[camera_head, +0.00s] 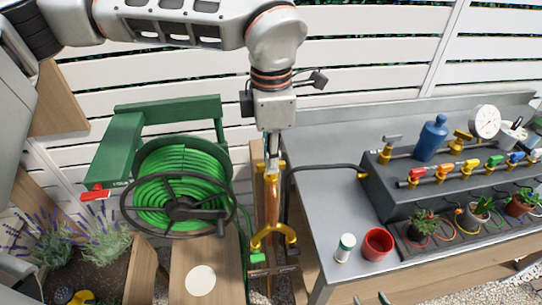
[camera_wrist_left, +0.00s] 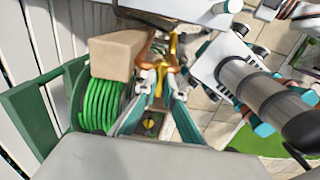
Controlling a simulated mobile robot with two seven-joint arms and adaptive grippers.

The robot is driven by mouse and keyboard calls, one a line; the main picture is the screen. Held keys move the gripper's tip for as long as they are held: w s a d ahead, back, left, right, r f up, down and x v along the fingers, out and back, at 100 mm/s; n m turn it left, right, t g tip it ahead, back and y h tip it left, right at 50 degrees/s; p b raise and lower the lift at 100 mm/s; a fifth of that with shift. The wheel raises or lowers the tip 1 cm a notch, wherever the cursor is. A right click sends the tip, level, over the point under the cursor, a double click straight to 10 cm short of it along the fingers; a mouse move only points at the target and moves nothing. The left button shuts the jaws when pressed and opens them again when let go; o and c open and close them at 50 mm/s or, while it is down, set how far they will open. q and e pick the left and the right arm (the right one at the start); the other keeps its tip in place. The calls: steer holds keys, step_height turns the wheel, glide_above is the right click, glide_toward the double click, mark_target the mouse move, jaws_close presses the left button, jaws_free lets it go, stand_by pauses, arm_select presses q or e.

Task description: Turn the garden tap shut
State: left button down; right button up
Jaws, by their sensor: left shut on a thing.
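The brass garden tap (camera_head: 283,168) sits at the top of a copper-coloured upright pipe (camera_head: 272,205), against a wooden post. My left gripper (camera_head: 271,160) points down from above and is shut on the tap; its fingers hide much of the handle, so the handle's angle is unclear. In the left wrist view the gripper (camera_wrist_left: 161,76) closes at the near end of the brass and copper fitting (camera_wrist_left: 172,50). Lower on the pipe is a yellow forked fitting (camera_head: 272,236). Small dark tips at the head view's bottom edge may be my right gripper (camera_head: 370,299); its jaw state is unclear.
A green hose reel (camera_head: 180,175) with a black crank wheel stands left of the pipe. A black hose (camera_head: 325,167) runs right to the grey bench (camera_head: 320,215), which holds a red cup (camera_head: 377,244), a white jar (camera_head: 345,247), valves and potted plants.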

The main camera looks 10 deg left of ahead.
arm_select(q)
steer(key=shift+w+r, duration=0.1)
steer(key=shift+r, duration=0.05)
steer(key=c, duration=2.1)
jaws_free()
steer(key=shift+c, duration=0.2)
step_height(320, 180, up, 12)
